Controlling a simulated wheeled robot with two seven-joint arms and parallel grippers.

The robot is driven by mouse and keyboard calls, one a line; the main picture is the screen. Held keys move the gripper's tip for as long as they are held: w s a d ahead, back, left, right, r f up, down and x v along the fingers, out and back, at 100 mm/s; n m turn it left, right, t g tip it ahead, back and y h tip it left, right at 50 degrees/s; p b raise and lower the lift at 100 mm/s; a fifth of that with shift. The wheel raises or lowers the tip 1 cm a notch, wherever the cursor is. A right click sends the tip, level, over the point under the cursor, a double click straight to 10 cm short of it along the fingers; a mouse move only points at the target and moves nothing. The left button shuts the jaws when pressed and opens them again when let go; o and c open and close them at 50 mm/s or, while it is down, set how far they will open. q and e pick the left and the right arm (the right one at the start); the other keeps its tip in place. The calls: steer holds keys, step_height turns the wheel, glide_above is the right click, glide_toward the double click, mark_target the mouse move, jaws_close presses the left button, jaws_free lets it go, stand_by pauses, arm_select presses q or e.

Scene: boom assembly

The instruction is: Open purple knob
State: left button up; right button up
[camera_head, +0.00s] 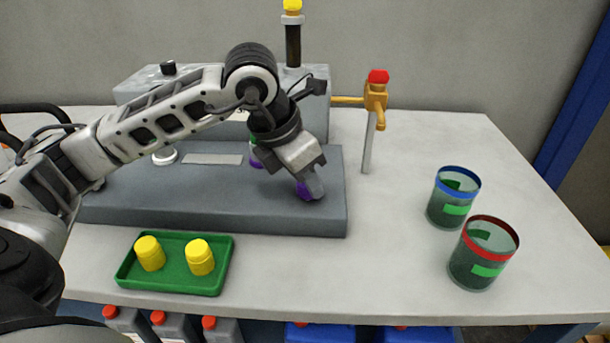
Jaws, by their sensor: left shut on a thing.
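A purple knob (303,192) sits on the front right of the grey machine base (210,212). My left gripper (310,186) comes down over it from above and is shut on it, hiding most of it. A second purple piece (257,160) with a green part above it shows behind my left wrist, partly hidden. My right gripper is not in view.
A brass tap with a red top (377,78) stands at the back right. Blue-rimmed (452,199) and red-rimmed (482,255) beakers stand at the right. The tabletop (390,240) between is clear.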

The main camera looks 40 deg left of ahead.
arm_select(q)
steer(key=o, duration=1)
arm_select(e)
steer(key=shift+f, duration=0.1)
arm_select(q)
steer(key=p+v, duration=0.1)
steer(key=v, duration=1.5)
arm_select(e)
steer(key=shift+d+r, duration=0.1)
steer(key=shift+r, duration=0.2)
arm_select(q)
steer(key=shift+s, duration=0.15)
steer(key=shift+p, duration=0.3)
